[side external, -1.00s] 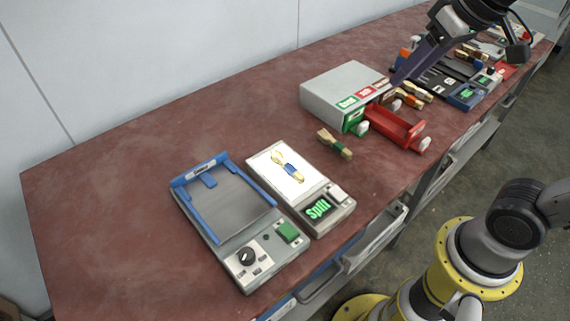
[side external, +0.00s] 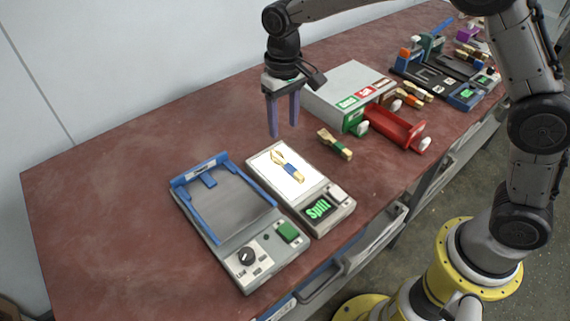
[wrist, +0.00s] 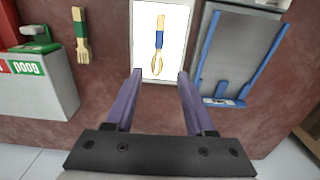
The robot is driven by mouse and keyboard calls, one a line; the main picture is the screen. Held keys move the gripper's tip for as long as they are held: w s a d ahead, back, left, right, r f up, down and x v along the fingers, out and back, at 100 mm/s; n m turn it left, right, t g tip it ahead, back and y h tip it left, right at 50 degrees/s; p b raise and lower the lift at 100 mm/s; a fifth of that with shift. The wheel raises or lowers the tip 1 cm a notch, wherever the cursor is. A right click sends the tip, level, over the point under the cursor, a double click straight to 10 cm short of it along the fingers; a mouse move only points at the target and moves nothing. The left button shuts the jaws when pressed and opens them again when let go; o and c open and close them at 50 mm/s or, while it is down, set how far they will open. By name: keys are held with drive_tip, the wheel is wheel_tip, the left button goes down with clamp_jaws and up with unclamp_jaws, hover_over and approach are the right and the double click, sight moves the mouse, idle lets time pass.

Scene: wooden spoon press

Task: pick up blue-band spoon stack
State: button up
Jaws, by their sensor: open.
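The blue-band spoon stack (side external: 289,167) lies on the white plate of a scale-like device (side external: 297,187). Its wood is pale and a blue band wraps its handle. It also shows in the wrist view (wrist: 158,42), upright in the picture with the bowl end toward my gripper. My gripper (side external: 283,136) is open and empty, pointing down above the table just behind the device. In the wrist view my gripper (wrist: 158,75) has a finger on each side of the stack's line, short of the bowl end.
A grey press with blue rails (side external: 225,215) stands left of the device. A green-band fork stack (side external: 335,145) lies to its right. Beyond are a grey box with labelled slots (side external: 345,85) and an open red drawer (side external: 397,130).

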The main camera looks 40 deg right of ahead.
sight(285, 161)
drive_tip(key=f, duration=1.2)
drive_tip(key=shift+d+f, duration=0.1)
drive_tip(key=shift+d, duration=0.1)
clamp_jaws()
